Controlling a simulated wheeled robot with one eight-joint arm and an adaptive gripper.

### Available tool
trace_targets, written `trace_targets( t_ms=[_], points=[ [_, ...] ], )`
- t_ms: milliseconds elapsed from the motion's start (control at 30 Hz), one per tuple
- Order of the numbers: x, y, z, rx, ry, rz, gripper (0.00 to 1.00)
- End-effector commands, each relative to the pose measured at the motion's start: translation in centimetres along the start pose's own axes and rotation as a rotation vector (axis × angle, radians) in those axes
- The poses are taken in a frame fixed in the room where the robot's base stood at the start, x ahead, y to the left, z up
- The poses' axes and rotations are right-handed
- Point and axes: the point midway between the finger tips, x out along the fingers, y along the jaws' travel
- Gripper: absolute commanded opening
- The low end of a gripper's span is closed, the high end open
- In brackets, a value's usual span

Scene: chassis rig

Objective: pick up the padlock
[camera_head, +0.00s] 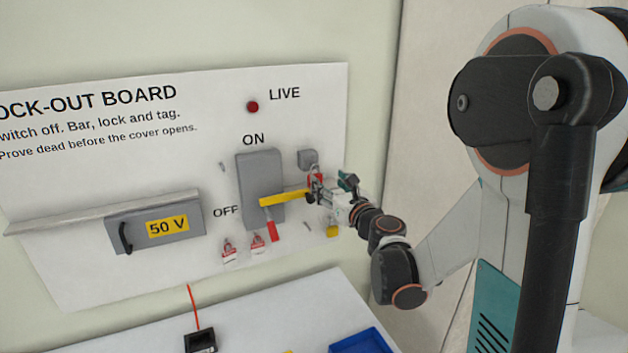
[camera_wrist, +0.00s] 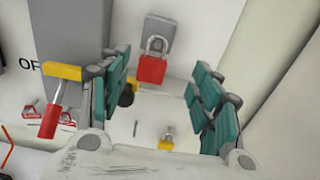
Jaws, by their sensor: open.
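A red padlock (camera_wrist: 151,69) with a grey shackle hangs upright at a grey block (camera_wrist: 160,29) on the board. In the head view the padlock (camera_head: 316,179) is partly covered by my gripper. My gripper (camera_wrist: 160,88) is open, with teal finger pads. In the wrist view the padlock appears between the two fingers, towards their far ends. I cannot tell whether either finger touches it. A second, yellow padlock (camera_wrist: 167,139) hangs lower on the board, and it also shows in the head view (camera_head: 333,231).
The grey switch box (camera_head: 260,185) has a yellow bar (camera_head: 284,198) and a red-ended handle (camera_head: 271,231) close left of my gripper. Red-and-white tags (camera_head: 229,250) hang below. A grey 50 V cover (camera_head: 155,227) is further left. A blue tray (camera_head: 361,341) is on the table below.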

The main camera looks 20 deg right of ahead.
Motion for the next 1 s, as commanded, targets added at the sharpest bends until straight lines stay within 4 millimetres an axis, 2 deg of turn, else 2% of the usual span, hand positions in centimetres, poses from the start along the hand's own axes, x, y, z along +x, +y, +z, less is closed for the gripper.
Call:
trace_targets(
  t_ms=[100, 367, 633, 867, 900, 1000],
  points=[
    [1.2, 0.1, 0.0, 0.001, 0.0, 0.001, 0.58],
    [2.6, 0.3, -0.1, 0.001, 0.0, 0.002, 0.58],
    [6.3, 0.7, -0.2, 0.002, 0.0, 0.001, 0.58],
    [6.7, 0.7, -0.2, 0.002, 0.0, 0.0, 0.58],
    [6.7, 0.7, -0.2, 0.002, 0.0, 0.0, 0.56],
    [6.7, 0.7, -0.2, 0.002, 0.0, 0.0, 0.33]
  ],
)
